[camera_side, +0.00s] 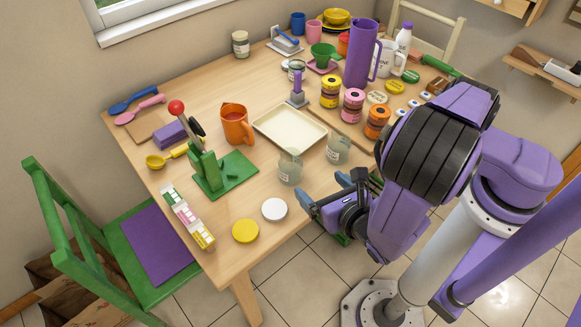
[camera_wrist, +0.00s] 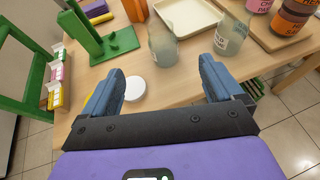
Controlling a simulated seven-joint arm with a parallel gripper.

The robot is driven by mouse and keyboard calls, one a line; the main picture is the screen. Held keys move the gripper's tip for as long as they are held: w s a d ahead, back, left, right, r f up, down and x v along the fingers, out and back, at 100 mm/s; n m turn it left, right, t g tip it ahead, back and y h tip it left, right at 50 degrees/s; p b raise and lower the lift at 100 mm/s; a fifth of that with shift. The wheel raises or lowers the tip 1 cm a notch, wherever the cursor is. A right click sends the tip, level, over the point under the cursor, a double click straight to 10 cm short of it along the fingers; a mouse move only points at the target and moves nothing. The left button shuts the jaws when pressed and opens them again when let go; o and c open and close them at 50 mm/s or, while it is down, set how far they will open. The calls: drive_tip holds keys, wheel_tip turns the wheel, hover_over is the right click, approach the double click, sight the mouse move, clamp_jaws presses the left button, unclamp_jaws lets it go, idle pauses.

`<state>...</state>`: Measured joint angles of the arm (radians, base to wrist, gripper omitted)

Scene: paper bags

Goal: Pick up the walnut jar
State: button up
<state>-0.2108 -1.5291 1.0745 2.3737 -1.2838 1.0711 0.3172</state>
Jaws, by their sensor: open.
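No label is readable enough to tell which jar is the walnut jar. A small jar with a pale label (camera_side: 240,44) stands alone at the back left edge of the table. Two clear glass jars with labels, one (camera_side: 290,168) and another (camera_side: 338,150), stand near the front edge; the wrist view shows them too, one (camera_wrist: 162,46) and the other (camera_wrist: 231,34). Yellow (camera_side: 331,91), pink (camera_side: 352,105) and orange (camera_side: 376,122) lidded jars stand further right. My gripper (camera_side: 327,193) is open and empty at the table's front edge, short of the glass jars; in the wrist view its blue fingers (camera_wrist: 161,72) are spread wide.
A cream tray (camera_side: 289,133), orange mug (camera_side: 236,124) and green press (camera_side: 212,173) lie beyond the glass jars. White (camera_side: 275,209) and yellow (camera_side: 245,231) lids lie near the front edge. A tall purple pitcher (camera_side: 361,54) stands behind the coloured jars. A green chair (camera_side: 65,225) is left.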

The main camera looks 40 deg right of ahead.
sight(286, 154)
drive_tip(key=x, duration=1.7)
drive_tip(key=shift+s, duration=0.1)
drive_tip(key=c, duration=1.2)
